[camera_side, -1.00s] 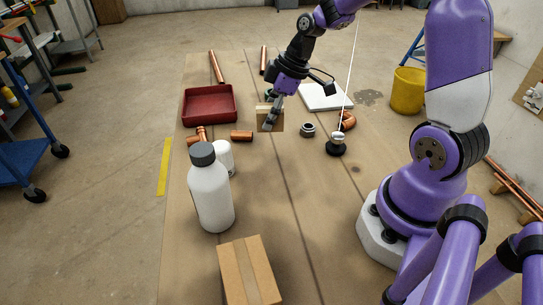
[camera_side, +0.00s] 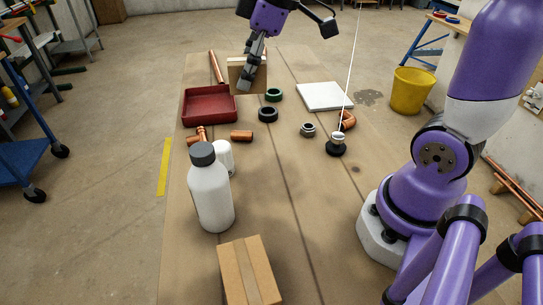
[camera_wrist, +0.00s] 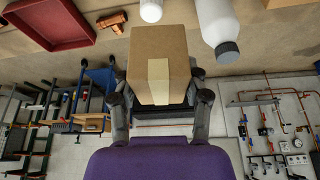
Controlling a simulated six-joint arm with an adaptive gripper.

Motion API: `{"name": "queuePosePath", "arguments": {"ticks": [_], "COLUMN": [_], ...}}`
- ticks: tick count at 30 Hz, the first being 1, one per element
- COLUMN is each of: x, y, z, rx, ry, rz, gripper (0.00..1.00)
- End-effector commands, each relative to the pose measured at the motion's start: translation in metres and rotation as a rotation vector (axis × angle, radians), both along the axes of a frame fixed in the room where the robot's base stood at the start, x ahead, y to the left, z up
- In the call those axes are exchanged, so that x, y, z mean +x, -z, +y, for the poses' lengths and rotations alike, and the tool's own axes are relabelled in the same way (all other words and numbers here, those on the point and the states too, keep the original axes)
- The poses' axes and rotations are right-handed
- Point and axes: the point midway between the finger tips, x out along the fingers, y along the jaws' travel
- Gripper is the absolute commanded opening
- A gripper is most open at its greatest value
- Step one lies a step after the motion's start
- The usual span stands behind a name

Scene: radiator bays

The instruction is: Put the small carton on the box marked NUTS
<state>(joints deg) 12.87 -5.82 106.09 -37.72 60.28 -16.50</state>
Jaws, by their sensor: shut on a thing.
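My gripper (camera_side: 247,78) is shut on a small brown carton (camera_side: 261,82) and holds it in the air above the table. In the wrist view the carton (camera_wrist: 158,45) sits between the two fingers, with a pale tape strip on its face. A larger brown cardboard box (camera_side: 236,270) with tape along its top stands at the near edge of the side view, well apart from my gripper. I see no NUTS marking on any face in view. The fingers hide part of the carton.
A white bottle (camera_side: 211,195) and a smaller white container (camera_side: 224,158) stand between my gripper and the large box. A red tray (camera_side: 209,105), copper fittings (camera_side: 242,136), dark rings (camera_side: 268,114) and a white slab (camera_side: 324,96) lie around. A thin cord rises from a black-based piece (camera_side: 336,146).

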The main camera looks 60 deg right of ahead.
Motion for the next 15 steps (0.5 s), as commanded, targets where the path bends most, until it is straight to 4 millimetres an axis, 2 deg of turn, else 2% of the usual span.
{"name": "queuePosePath", "arguments": {"ticks": [8,11,15], "x": [-0.020,-0.036,-0.071], "y": [0.000,0.000,0.000], "z": [0.065,0.098,0.143], "rx": [0.002,0.002,0.003], "ry": [-0.232,-0.359,-0.561], "rz": [-0.001,-0.002,-0.002], "gripper": [0.10,0.10,0.10]}}
